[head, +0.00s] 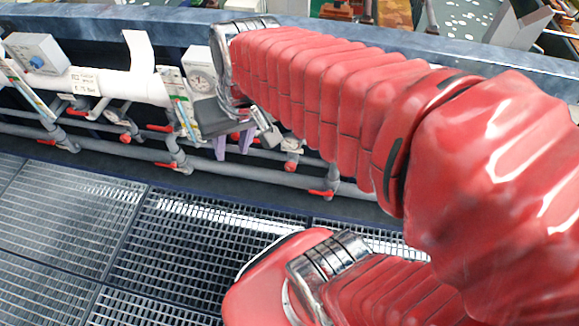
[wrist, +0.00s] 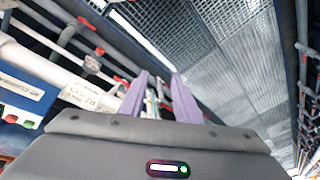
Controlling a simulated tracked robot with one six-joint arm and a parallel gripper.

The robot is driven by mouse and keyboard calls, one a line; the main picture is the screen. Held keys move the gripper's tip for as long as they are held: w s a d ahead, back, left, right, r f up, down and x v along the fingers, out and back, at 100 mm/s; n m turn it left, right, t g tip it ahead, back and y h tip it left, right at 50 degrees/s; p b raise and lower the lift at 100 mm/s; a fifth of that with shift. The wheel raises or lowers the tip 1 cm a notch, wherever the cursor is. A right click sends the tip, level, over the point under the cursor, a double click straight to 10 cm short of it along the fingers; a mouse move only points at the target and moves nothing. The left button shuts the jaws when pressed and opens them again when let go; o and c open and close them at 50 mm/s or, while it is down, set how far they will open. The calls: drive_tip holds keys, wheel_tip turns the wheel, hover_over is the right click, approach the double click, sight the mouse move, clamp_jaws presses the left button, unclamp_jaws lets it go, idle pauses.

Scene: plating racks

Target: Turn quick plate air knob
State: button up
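My gripper (head: 232,148) points down in front of the pipes in the head view. Its two purple fingers stand apart with nothing between them, and they also show in the wrist view (wrist: 160,78). A blue round knob (head: 37,62) sits on a grey box (head: 27,48) at the far left, well away from my gripper. Several red valve handles (head: 160,128) sit on the grey pipes near and below my gripper. I cannot tell which of these is the quick plate air knob. My wrist and arm hide part of the pipework.
A white gauge box (head: 198,72) stands just behind my wrist. A thick white pipe (head: 120,86) with labels runs left of it. Grey pipes (head: 105,138) run along the tank wall. Metal grating (head: 190,250) covers the floor, clear at the left.

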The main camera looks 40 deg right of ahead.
drive_tip(key=w+d+f+m+g+y, duration=0.2)
drive_tip(key=w+f+m+y, duration=0.15)
drive_tip(key=f, duration=0.25)
drive_tip(key=w+d+f+m+g+y, duration=0.1)
drive_tip(key=w+d+f+m+y, duration=0.1)
drive_tip(key=w+d+f+m, duration=0.3)
drive_tip(key=m+t+y, duration=0.2)
drive_tip(key=m+t, duration=0.8)
drive_tip(key=m, duration=0.7)
approach(295, 166)
drive_tip(key=x, duration=0.4)
drive_tip(key=shift+w+a+f, duration=0.1)
drive_tip(key=shift+w+a, duration=0.1)
drive_tip(key=shift+w, duration=0.05)
